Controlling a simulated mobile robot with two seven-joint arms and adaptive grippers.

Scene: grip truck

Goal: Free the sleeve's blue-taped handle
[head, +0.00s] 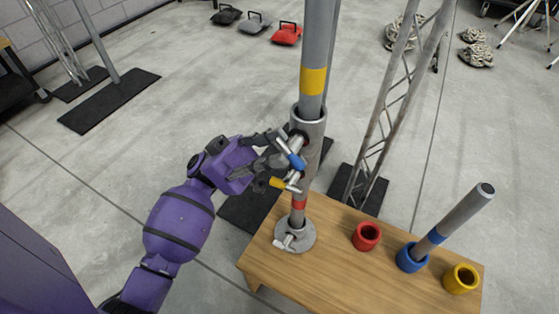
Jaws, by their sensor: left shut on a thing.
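A grey metal sleeve (309,122) stands upright around a grey pole (316,40) that carries a yellow band. The sleeve's blue-taped handle (297,161) sticks out at the sleeve's front left, angled down to the right. A yellow-taped handle (277,182) sits just below it. My left gripper (287,150) reaches in from the left and is shut on the blue-taped handle; its fingers partly hide the handle and the sleeve's side. My right gripper is not in view.
A round base (295,235) with a small lever holds the pole on a wooden table (335,275). Red (366,236), blue (411,258) and yellow (461,278) cups stand to the right; a grey rod (458,214) leans in the blue one. A truss (393,100) rises behind.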

